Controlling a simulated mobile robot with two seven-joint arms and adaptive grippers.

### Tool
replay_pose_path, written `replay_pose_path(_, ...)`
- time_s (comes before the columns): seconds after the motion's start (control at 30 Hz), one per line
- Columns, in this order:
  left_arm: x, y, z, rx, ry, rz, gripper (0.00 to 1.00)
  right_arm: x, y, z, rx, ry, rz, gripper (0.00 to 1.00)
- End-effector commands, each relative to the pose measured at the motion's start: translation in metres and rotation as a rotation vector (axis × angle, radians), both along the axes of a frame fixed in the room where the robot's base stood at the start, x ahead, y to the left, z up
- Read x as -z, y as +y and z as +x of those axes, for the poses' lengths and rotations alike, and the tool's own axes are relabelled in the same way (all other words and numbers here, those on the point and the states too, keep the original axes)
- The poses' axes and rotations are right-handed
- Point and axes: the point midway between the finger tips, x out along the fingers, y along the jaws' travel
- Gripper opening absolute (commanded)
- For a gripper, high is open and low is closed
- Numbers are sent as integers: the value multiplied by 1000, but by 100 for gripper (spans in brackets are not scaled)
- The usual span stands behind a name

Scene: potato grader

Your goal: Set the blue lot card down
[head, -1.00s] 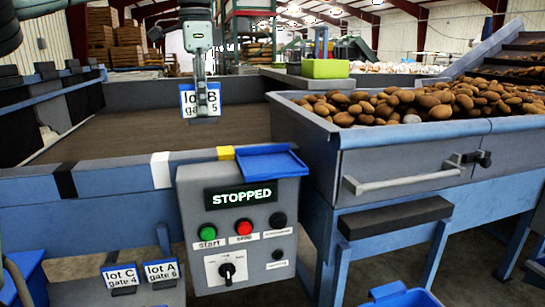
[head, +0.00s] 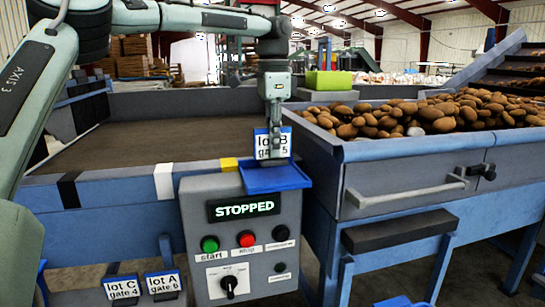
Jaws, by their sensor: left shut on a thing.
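The blue-edged lot B card (head: 264,147), marked gate 5, is upright in my left gripper (head: 274,152). The gripper is shut on it, and its fingers cover part of the lettering. Card and gripper are at the blue tray (head: 285,180) on top of the grey control box. The card shows at the tray's back edge; I cannot tell whether it touches the tray. My right gripper is not in view.
The control box (head: 207,270) reads STOPPED. Lot C (head: 122,289) and lot A (head: 163,282) cards stand low at the left. A potato-filled hopper (head: 400,150) with a handle is close on the right. The belt (head: 130,145) behind is bare.

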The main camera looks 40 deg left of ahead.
Motion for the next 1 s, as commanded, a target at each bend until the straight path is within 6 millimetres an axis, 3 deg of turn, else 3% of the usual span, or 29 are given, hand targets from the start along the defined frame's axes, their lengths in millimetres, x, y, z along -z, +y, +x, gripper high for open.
replay_pose_path(0.2, 30, 1, -1, -1, 1, 0, 0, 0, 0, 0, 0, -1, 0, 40)
replay_pose_path(0.53, 33, 1, -1, -1, 1, 1, 0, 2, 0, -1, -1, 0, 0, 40)
replay_pose_path(0.57, 33, 1, -1, -1, 1, 1, 12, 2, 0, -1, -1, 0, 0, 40)
replay_pose_path(0.7, 33, 1, -1, -1, 1, 1, 29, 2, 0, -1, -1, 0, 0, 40)
replay_pose_path(1.0, 32, 1, -1, -1, 1, 1, 30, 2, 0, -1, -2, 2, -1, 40)
